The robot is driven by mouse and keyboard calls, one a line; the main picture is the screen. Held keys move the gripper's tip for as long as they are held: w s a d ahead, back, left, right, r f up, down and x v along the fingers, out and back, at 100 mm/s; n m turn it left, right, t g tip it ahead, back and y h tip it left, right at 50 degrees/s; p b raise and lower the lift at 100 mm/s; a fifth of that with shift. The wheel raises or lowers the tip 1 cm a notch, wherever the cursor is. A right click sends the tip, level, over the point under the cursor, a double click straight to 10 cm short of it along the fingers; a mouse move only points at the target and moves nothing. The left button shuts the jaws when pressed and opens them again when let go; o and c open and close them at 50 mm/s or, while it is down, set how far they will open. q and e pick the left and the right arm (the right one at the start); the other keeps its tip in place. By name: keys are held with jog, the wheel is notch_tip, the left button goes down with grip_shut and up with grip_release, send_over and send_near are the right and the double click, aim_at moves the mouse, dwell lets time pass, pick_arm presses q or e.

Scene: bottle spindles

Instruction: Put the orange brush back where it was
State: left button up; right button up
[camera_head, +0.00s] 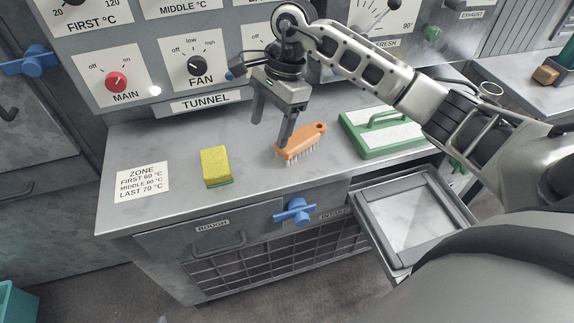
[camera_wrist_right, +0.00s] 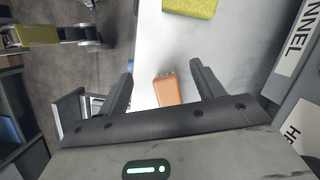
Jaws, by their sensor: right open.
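The orange brush (camera_head: 300,143) lies bristles down on the grey metal counter (camera_head: 250,195), between a yellow sponge and a green-framed block. My right gripper (camera_head: 270,133) is open and empty, pointing down. In the head view its far finger overlaps the left end of the brush; I cannot tell whether they touch. In the right wrist view the brush (camera_wrist_right: 168,88) shows between the two open fingers, its lower part hidden behind the gripper body. My left gripper is not in the head view.
The yellow sponge (camera_head: 215,165) stands to the left of the brush. The green-framed block with a handle (camera_head: 380,135) is at the right. The control panel with knobs (camera_head: 195,65) rises behind. An open drawer (camera_head: 410,215) juts out below at front right.

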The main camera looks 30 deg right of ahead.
jog(key=s+a+f+m+y, duration=0.1)
jog(key=s+a+m+y, duration=0.15)
jog(key=a+y, duration=0.4)
jog(key=s+a+m+y, duration=0.1)
jog(key=s+a+y, duration=0.2)
jog(key=a, duration=0.6)
jog(key=a+r+m+t+y, duration=0.45)
jog(key=m+t+y, duration=0.25)
jog(key=m, duration=0.7)
jog(key=d+f+m+t+h, duration=0.3)
jog(key=d+m+t+h, duration=0.15)
jog(key=m, duration=0.65)
jog(key=d+f+m+t+h, duration=0.35)
jog(key=m+t+h, duration=0.25)
jog(key=m, duration=0.5)
jog(key=s+d+f+m+g+h, duration=0.4)
jog(key=s+f+m+g+h, duration=0.2)
jog(key=s+f+m, duration=0.6)
notch_tip(320, 180, down, 4)
jog(key=shift+r+m+g, duration=0.2)
jog(key=shift+m+g, duration=0.35)
jog(key=shift+m, duration=0.2)
